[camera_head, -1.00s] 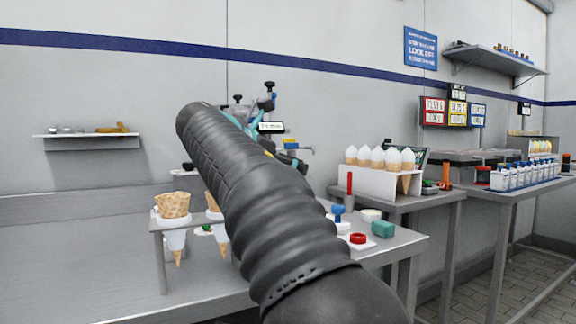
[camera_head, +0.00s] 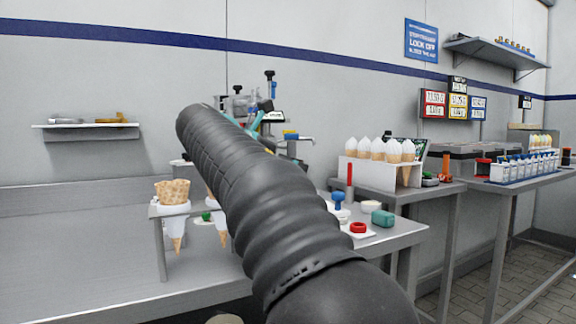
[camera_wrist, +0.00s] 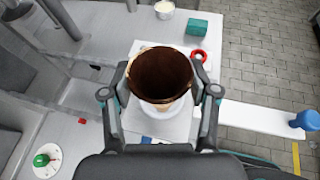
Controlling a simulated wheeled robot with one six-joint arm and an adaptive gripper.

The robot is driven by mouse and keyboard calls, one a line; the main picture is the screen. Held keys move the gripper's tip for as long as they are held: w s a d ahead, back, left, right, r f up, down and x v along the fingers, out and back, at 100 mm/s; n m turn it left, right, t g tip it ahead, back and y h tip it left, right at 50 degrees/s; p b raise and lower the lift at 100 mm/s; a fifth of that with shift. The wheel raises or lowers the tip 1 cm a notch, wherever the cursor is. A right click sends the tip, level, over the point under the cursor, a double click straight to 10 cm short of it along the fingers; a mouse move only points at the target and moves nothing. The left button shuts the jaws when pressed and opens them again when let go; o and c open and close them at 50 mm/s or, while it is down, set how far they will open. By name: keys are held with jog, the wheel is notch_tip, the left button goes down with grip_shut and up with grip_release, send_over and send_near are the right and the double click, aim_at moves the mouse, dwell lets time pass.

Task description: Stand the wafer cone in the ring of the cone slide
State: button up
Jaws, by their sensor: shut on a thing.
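In the wrist view, my gripper (camera_wrist: 160,93) is shut on the wafer cone (camera_wrist: 137,62), one finger on each side. The cone's wide mouth faces the camera, and its inside is dark brown. Its tip is hidden below. A white curved edge (camera_wrist: 162,106) shows just under the cone; I cannot tell whether it is the ring or whether the cone is inside it. A white bar (camera_wrist: 260,118) with a blue knob (camera_wrist: 303,121) reaches out to the right, seemingly the cone slide. In the head view, my arm hides the gripper and the held cone.
Other wafer cones (camera_head: 172,192) stand in a holder at the left. A red ring (camera_head: 358,228), a teal block (camera_head: 383,217) and a blue-topped item (camera_head: 338,200) are near the counter's right end. A rack of white-topped cones (camera_head: 378,149) stands beyond. The counter's left front is clear.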

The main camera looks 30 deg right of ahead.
jog(key=shift+f+b, duration=0.4)
jog(key=shift+f, duration=0.5)
jog(key=o, duration=0.8)
jog(key=shift+r, duration=5)
